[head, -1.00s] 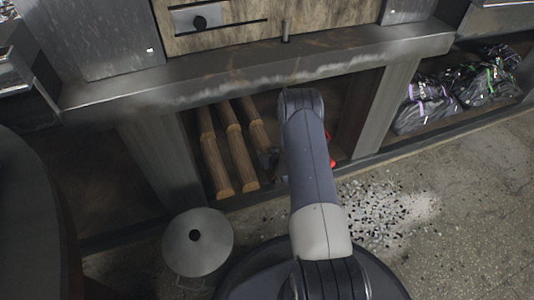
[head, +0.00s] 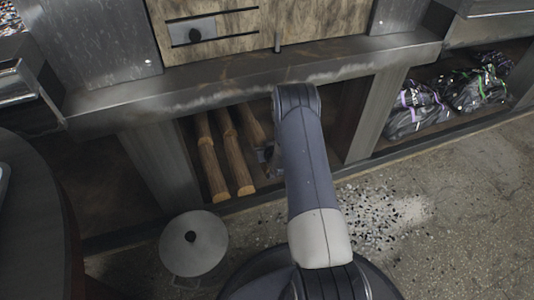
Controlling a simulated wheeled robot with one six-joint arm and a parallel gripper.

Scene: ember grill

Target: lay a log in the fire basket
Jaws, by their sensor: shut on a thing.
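Several brown logs lie side by side on a low shelf under the counter: a left log (head: 213,172), a middle log (head: 238,163) and a right log (head: 251,124). My gripper (head: 264,155) is at the near end of the right log, mostly hidden beside my arm. It is shut on that log, though the fingers' contact is hard to see. The log still lies low in the shelf bay; I cannot tell whether it is lifted. I cannot make out a fire basket in this view.
A round lidded bin (head: 194,254) stands on the floor in front. Dark bags (head: 414,116) fill the right bay. Black and white bits (head: 385,215) litter the floor.

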